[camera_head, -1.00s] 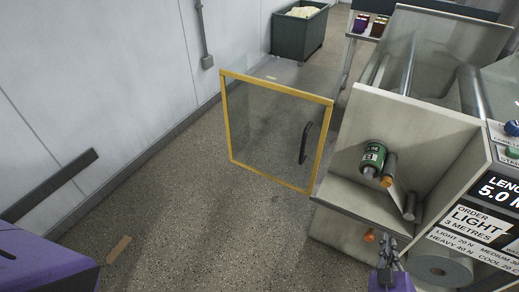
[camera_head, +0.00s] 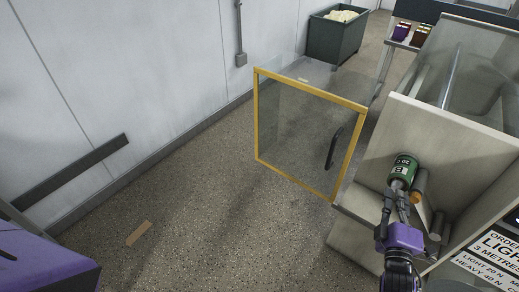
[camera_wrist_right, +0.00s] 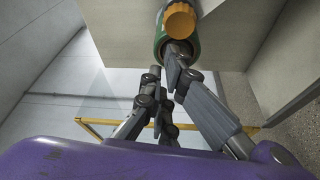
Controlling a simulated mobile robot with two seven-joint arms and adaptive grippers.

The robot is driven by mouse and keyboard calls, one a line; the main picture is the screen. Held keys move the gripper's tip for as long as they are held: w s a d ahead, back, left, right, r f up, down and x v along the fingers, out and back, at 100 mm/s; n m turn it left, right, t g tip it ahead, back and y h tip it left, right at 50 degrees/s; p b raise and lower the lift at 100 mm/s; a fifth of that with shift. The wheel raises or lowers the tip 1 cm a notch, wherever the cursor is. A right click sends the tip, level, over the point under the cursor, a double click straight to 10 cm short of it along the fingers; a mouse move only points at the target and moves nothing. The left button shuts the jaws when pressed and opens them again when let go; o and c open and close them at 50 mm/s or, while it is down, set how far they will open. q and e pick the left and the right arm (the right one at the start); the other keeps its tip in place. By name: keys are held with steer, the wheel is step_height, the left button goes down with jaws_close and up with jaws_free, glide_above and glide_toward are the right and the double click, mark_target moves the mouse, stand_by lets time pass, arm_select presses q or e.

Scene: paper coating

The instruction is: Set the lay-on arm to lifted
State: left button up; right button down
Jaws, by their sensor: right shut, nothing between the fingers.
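My right gripper (camera_head: 397,197) is shut and empty in the machine's side recess. In the head view its tips overlap the lower end of a green cylinder (camera_head: 404,167) with a white label; I cannot tell if they touch. An orange-capped piece (camera_head: 419,185) sits just right of the cylinder, and a grey roller end (camera_head: 437,226) is lower right. I cannot tell for certain which part is the lay-on arm. In the right wrist view the gripper (camera_wrist_right: 166,68) points up toward the green cylinder (camera_wrist_right: 159,35) and an orange cap (camera_wrist_right: 180,20). My left gripper is out of view.
A clear guard door with a yellow frame (camera_head: 361,150) and black handle (camera_head: 334,148) stands open left of the recess. A pale panel (camera_head: 440,130) is behind the cylinder. A green bin (camera_head: 336,40) stands by the wall. The floor left of the door is mostly clear.

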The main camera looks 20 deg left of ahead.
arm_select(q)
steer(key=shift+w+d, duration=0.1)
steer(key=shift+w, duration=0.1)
arm_select(e)
steer(key=shift+w, duration=0.65)
arm_select(q)
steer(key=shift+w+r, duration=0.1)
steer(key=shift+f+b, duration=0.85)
steer(key=shift+b, duration=0.15)
arm_select(e)
steer(key=s+d+m+t+h, duration=0.1)
steer(key=s+d+m, duration=0.1)
steer(key=d+m, duration=0.5)
steer(key=shift+s+d+r+t+h, duration=0.35)
steer(key=shift+d+r+t+h, duration=0.1)
steer(key=shift+d, duration=0.7)
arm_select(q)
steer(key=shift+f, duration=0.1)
